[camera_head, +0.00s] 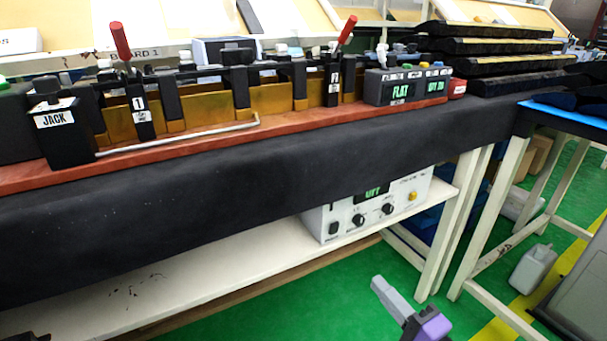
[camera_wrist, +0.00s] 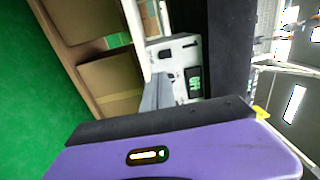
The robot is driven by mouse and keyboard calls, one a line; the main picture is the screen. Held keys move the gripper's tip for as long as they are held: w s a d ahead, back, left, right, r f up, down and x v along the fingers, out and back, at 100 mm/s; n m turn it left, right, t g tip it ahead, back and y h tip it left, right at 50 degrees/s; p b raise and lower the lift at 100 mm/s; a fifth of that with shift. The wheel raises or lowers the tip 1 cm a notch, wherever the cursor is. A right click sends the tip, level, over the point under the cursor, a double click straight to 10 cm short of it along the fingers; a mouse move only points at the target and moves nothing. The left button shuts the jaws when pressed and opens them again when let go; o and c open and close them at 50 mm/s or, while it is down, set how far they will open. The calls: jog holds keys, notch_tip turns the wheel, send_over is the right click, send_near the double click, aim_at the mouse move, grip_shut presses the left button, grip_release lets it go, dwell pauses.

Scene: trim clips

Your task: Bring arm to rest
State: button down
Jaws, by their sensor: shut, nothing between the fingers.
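My gripper (camera_head: 378,283) shows at the bottom of the head view, right of the middle. Its grey fingers are together and empty, and its purple body is partly cut off by the lower edge. It hangs in front of the bench, over the green floor and apart from everything around it. In the wrist view the grey fingers (camera_wrist: 158,80) point up the picture from behind the purple housing, with nothing held. Most of my arm is out of view.
A dark-covered bench (camera_head: 250,180) carries a clip fixture with red-handled levers (camera_head: 121,42). A white control box (camera_head: 372,208) stands on the shelf (camera_head: 200,270) below. A blue-topped table (camera_head: 570,113) and a grey jug (camera_head: 532,268) are at right. Green floor is clear around my gripper.

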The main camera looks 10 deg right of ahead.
jog(key=s+d+f+n+h, duration=0.3)
jog(key=s+d+n+h, duration=0.15)
jog(key=s+h, duration=0.45)
jog(key=s+a+n+g+y, duration=0.1)
jog(key=s+a+n, duration=0.15)
jog(key=s, duration=0.65)
jog(key=s+a+n+g+y, duration=0.15)
jog(key=s+n, duration=0.25)
jog(key=s, duration=0.5)
jog(key=s+a+n+g+y, duration=0.1)
jog(key=s+a+n, duration=0.2)
jog(key=s, duration=0.5)
notch_tip(320, 180, up, 31)
jog(key=p, duration=3)
jog(key=shift+a+f+p, duration=0.15)
jog(key=shift+p, duration=0.2)
jog(key=shift+t, duration=0.25)
